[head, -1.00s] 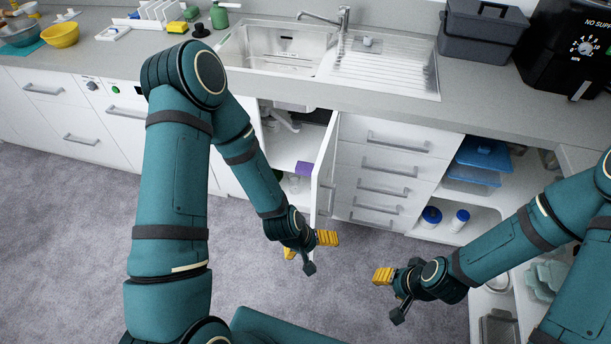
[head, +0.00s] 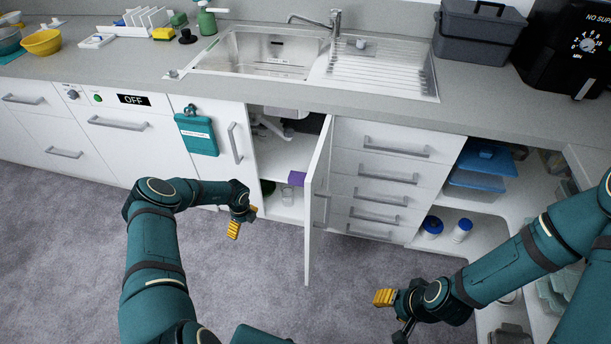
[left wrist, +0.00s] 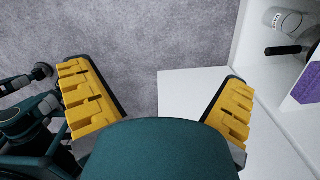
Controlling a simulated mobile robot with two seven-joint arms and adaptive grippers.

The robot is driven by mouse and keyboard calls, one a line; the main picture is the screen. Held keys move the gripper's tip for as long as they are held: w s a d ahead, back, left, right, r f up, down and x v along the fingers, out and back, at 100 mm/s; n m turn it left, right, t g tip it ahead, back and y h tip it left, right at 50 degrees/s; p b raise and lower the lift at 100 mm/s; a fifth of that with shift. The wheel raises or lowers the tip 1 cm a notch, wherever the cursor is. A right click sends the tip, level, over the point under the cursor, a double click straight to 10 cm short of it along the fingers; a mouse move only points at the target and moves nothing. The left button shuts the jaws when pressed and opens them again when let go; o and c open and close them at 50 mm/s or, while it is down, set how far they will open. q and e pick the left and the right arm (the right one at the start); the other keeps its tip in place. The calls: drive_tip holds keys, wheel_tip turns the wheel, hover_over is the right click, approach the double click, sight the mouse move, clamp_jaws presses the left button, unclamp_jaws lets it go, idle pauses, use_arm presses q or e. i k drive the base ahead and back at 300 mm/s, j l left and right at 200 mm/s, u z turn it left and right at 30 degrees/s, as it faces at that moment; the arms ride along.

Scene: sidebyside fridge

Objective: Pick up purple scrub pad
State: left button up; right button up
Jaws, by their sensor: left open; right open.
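The purple scrub pad (head: 297,178) sits at the edge of the upper shelf inside the open cabinet under the sink, close to the open door (head: 317,195). A purple thing, probably the pad, is cut off at the right edge of the left wrist view (left wrist: 306,86). My left gripper (head: 243,222) is open and empty, in front of the cabinet and to the left of the pad, lower than it. Its yellow fingers stand wide apart in the left wrist view (left wrist: 160,100). My right gripper (head: 392,314) is open and empty over the floor, far from the pad.
The open door stands out on the right of the cabinet. A clear glass (head: 287,195) stands on the cabinet's lower level. A teal towel (head: 197,135) hangs on the front to the left. Drawers (head: 385,175) lie right of the door. The floor ahead is clear.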

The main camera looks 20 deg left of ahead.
sight(297, 178)
drive_tip(key=i+l, duration=0.2)
drive_tip(key=i, duration=0.2)
drive_tip(key=i+l, duration=0.15)
drive_tip(key=i, duration=0.25)
drive_tip(key=i+l, duration=0.2)
drive_tip(key=i, duration=0.2)
